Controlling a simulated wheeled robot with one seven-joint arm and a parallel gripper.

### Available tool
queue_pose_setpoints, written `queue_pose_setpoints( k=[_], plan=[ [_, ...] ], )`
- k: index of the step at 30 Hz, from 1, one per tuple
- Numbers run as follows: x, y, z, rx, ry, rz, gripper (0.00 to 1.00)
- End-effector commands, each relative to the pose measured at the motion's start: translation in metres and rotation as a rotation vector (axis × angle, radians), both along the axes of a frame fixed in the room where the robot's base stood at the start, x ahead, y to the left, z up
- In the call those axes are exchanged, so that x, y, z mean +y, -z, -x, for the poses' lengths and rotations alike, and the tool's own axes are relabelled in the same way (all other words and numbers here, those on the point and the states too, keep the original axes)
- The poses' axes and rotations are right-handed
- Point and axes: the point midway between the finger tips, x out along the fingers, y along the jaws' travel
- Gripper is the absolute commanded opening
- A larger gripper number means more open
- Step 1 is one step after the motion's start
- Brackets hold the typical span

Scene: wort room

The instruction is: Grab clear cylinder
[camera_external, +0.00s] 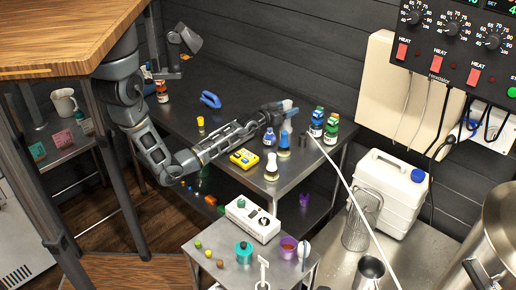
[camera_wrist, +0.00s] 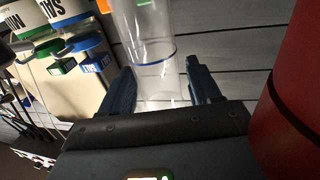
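The clear cylinder (camera_wrist: 148,42) shows in the wrist view as a see-through tube with a blue ring, partly between the two dark fingers of my gripper (camera_wrist: 163,88). The fingers stand apart, one on each side, and a narrow gap seems to show at the right finger. I cannot see firm contact. In the external view my gripper (camera_external: 284,107) is at the far right part of the dark table, above a blue-based flask. The cylinder is small and partly hidden by the gripper there.
Bottles with blue and green caps (camera_external: 331,126) stand just right of my gripper. A yellow device (camera_external: 244,158) and a pale flask (camera_external: 271,170) are nearer the front edge of the table. In the wrist view a large red rounded thing (camera_wrist: 293,105) fills the right side.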

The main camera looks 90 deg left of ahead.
Motion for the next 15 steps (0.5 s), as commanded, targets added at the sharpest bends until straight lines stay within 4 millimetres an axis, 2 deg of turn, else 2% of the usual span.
queue_pose_setpoints(
  k=[2,15],
  plan=[
    [-0.0001,0.0000,0.0000,0.000,0.000,0.000,0.55],
    [-0.0001,-0.0001,0.0000,0.000,0.000,0.000,0.12]
  ],
)
